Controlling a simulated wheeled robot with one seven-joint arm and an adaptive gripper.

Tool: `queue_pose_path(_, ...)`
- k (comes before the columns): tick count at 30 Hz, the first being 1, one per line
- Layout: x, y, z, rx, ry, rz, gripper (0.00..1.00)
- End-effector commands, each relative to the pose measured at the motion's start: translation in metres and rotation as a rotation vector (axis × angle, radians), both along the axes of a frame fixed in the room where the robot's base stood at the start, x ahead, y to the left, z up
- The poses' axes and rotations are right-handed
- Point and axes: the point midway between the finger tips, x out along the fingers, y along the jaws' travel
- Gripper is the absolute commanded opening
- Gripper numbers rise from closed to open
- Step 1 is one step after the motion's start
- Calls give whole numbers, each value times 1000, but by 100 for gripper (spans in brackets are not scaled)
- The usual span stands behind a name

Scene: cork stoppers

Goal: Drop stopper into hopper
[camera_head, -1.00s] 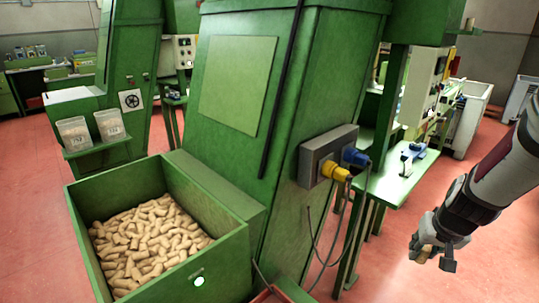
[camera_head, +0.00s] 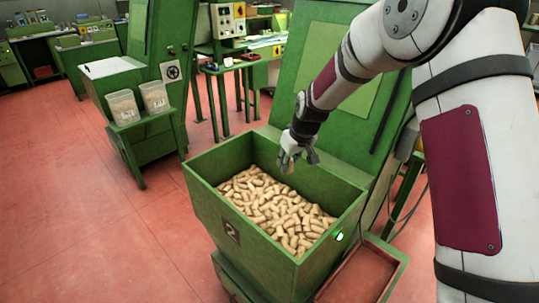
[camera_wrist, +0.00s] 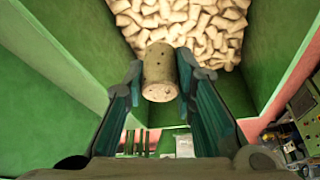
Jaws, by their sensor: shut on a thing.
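The stopper (camera_wrist: 160,72) is a light brown cork cylinder with dark specks. In the wrist view it sits between the two fingers of my gripper (camera_wrist: 161,88), which is shut on it. The hopper (camera_head: 338,228) is a green open-topped box marked with a 2 in the head view. It holds a heap of corks (camera_head: 275,212), also visible beyond the stopper in the wrist view (camera_wrist: 205,30). In the head view my gripper (camera_head: 294,160) is over the hopper's back part, above the heap. The stopper is too small to make out clearly there.
A tall green machine body (camera_head: 318,75) rises behind the hopper. A red-floored green tray (camera_head: 365,270) is at the hopper's right foot. Red floor is clear at left.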

Motion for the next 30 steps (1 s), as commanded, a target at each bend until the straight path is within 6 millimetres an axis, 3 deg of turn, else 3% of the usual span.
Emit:
queue_pose_path(3,19,25,-1,7,-5,84,14)
queue_pose_path(8,29,40,-2,10,-10,133,14)
queue_pose_path(22,30,41,-48,10,-10,135,14)
queue_pose_path(30,29,41,-59,10,-12,134,14)
